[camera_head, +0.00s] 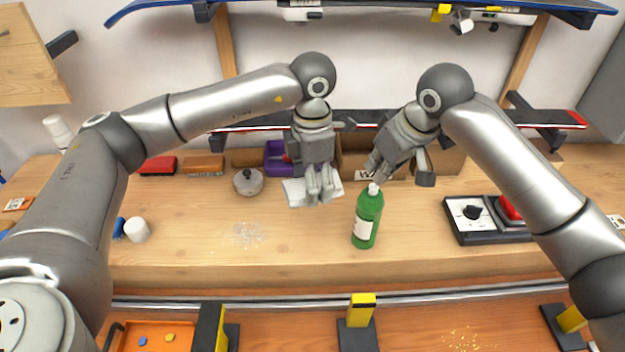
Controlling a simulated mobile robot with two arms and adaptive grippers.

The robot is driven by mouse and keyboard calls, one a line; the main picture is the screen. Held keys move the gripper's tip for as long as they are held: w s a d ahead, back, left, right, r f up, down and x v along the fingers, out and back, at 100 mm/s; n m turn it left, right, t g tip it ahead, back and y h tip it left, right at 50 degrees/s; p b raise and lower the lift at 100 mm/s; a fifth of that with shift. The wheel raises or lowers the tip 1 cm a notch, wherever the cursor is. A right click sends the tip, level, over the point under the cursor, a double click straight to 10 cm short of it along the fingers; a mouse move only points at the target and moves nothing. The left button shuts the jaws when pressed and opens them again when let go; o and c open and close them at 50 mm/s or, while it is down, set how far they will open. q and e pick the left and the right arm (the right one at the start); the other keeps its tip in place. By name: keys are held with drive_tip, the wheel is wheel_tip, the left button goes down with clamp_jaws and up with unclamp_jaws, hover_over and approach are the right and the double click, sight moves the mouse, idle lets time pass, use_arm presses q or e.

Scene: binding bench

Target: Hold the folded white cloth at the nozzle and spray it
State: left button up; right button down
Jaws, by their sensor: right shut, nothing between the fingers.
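The folded white cloth (296,193) is at the middle of the bench, partly hidden behind the fingers of my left gripper (322,196). That gripper points down over it, and I cannot tell whether the fingers grip the cloth. A green bottle (369,218) with a white top and a pale label stands upright on the bench, to the right of the cloth and apart from it. My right gripper (378,170) is shut and empty, angled down to the left, with its fingertips just above the bottle's white top. I cannot tell whether they touch it.
A round lidded pot (248,183) and a purple bin (277,157) are left of the cloth. A white scattered patch (247,235) lies on the bench in front. A black control box with a dial (470,212) stands at the right.

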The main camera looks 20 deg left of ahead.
wheel_tip(320, 180, up, 6)
drive_tip(key=shift+f, duration=0.2)
idle(0.4)
drive_tip(key=v, duration=1.2)
drive_tip(key=shift+f, duration=0.1)
idle(0.3)
